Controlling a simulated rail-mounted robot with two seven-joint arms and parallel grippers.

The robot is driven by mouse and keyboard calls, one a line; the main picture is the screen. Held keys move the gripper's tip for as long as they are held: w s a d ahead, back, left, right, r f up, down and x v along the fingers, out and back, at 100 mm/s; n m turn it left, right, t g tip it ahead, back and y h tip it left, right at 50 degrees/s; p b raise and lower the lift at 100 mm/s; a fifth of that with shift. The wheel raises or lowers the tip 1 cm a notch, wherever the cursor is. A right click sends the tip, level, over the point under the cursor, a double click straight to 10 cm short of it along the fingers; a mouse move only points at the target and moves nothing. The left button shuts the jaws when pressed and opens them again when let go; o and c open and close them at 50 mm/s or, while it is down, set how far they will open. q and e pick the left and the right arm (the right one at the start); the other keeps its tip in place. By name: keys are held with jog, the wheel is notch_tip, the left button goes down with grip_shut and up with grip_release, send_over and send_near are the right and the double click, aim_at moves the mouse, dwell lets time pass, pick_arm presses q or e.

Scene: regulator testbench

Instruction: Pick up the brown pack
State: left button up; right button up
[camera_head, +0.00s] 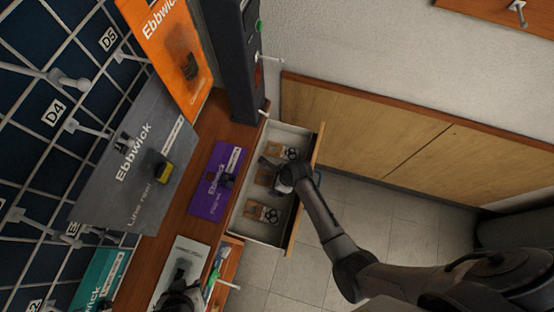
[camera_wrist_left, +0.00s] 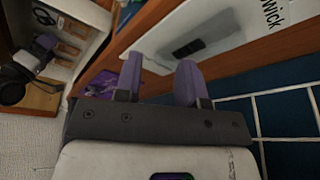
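Three brown packs lie in the open drawer (camera_head: 247,229): a far one (camera_head: 275,151), a middle one (camera_head: 263,178) and a near one (camera_head: 262,214), each with a dark item. Brown packs also show in the left wrist view (camera_wrist_left: 69,48). My right gripper (camera_head: 268,174) is inside the drawer, at the middle pack and partly covering it. Whether its fingers are closed on the pack is not clear. My left gripper (camera_wrist_left: 160,82) is open and empty, away from the drawer; only a dark part of it shows at the bottom of the head view.
A purple pack (camera_head: 212,190) and a white pack (camera_head: 178,268) lie on the wooden bench left of the drawer. Orange (camera_head: 180,60), grey (camera_head: 120,170) and teal (camera_head: 95,280) packs are by the pegboard. A dark upright device (camera_head: 235,60) stands beyond the drawer.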

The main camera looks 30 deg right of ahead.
pick_arm(q)
jog(key=shift+a+r, duration=0.15)
jog(key=shift+r, duration=0.05)
pick_arm(e)
jog(key=shift+f, duration=0.15)
jog(key=shift+c, duration=0.4)
jog(key=c, duration=0.9)
pick_arm(q)
jog(key=shift+d, duration=0.2)
jog(key=shift+f, duration=0.2)
